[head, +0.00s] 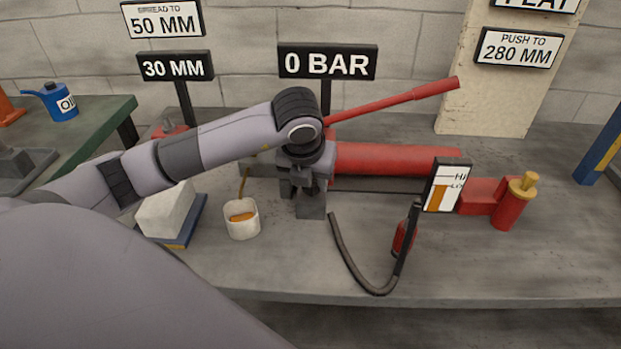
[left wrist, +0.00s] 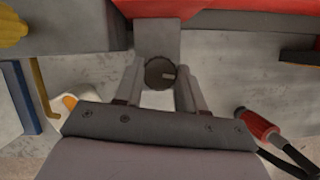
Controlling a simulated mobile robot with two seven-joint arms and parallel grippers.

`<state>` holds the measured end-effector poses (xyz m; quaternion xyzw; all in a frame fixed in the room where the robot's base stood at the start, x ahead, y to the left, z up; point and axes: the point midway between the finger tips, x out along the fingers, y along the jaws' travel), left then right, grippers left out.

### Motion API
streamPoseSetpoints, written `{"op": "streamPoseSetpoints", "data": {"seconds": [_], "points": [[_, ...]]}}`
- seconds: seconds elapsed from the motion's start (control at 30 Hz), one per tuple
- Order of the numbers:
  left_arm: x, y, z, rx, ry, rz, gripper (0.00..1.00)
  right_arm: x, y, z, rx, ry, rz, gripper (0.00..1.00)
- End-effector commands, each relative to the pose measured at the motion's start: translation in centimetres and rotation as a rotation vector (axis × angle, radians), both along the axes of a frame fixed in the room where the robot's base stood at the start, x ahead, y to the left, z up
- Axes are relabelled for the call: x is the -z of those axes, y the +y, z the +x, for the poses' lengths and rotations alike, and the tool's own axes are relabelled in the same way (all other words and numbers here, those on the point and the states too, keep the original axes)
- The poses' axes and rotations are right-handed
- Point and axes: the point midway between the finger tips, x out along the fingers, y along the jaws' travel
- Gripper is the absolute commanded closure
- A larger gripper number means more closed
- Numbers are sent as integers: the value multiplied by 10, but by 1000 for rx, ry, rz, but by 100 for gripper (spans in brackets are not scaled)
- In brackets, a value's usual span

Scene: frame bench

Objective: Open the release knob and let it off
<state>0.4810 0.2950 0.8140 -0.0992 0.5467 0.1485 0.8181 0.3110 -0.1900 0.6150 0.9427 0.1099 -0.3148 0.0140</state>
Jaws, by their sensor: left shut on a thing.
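The release knob (left wrist: 159,73) is a dark round knob with a small pale mark, low on the grey block of the red pump (head: 395,160). My left gripper (left wrist: 160,82) has one finger on each side of the knob and is shut on it. In the head view my left gripper (head: 306,182) hides the knob in front of the pump's near end. The sign (head: 327,63) behind reads 0 BAR. My right gripper is in neither view.
A red pump lever (head: 400,101) slants up to the right. A white cup (head: 241,219) with orange contents and a pale block (head: 166,211) stand left of my gripper. A black hose (head: 352,262) and a level gauge (head: 445,186) stand to the right. The bench front is mostly clear.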

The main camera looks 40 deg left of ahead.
Motion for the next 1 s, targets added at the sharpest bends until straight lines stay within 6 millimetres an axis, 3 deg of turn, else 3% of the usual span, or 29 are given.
{"op": "streamPoseSetpoints", "data": {"seconds": [0.5, 0.53, 0.6, 0.87, 1.0], "points": [[-1, 0, 1, -19, -2, -1, 91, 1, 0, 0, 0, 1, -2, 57], [-1, 0, 1, -19, -2, -1, 54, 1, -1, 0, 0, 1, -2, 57], [-1, 0, 1, -19, -2, -1, 35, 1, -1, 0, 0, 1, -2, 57], [-1, 0, 0, -18, -1, 0, 35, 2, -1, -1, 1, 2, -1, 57], [-10, -1, -3, -18, -3, -1, 35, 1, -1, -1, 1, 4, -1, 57]]}}
